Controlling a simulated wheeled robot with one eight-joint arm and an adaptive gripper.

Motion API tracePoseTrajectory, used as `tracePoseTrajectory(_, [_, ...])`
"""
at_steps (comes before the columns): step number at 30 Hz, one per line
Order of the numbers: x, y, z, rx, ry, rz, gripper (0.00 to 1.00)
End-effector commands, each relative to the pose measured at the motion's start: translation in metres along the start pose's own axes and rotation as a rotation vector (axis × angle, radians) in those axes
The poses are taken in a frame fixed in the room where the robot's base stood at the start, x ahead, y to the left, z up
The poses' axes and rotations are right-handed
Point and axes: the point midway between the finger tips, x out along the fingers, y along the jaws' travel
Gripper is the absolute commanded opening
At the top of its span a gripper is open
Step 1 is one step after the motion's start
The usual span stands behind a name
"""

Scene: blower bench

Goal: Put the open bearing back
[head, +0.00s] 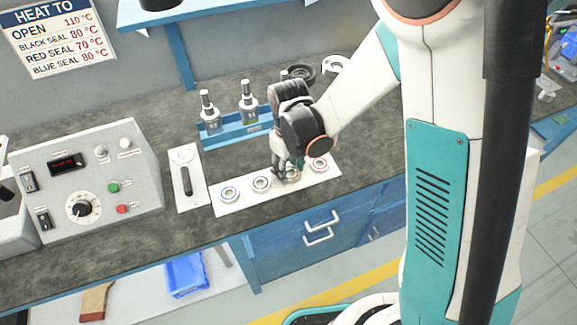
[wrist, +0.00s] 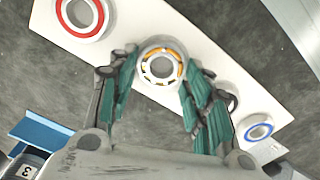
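The open bearing (wrist: 160,67), a pale ring with orange and white showing between its rings, appears to lie flat on the white strip (wrist: 220,55). My gripper (wrist: 164,64) is low over it, one teal-padded finger on each side, the tips at or very near its rim. I cannot tell whether they press on it. In the head view my gripper (head: 287,169) comes down on the strip (head: 235,208) between the red-sealed and black-sealed bearings and partly hides the open bearing.
The red-sealed bearing (head: 319,164) is to the right; the black-sealed (head: 262,184) and blue-sealed (head: 230,193) bearings are to the left.

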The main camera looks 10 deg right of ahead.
Motion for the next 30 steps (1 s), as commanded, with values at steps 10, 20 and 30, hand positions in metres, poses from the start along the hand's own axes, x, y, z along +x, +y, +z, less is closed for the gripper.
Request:
tracePoseTrajectory(10, [-0.001, 0.000, 0.000, 0.000, 0.000, 0.000, 0.59])
tracePoseTrajectory(20, [-0.042, 0.000, 0.001, 0.000, 0.000, 0.000, 0.59])
tracePoseTrajectory(30, [-0.106, 0.000, 0.000, 0.000, 0.000, 0.000, 0.59])
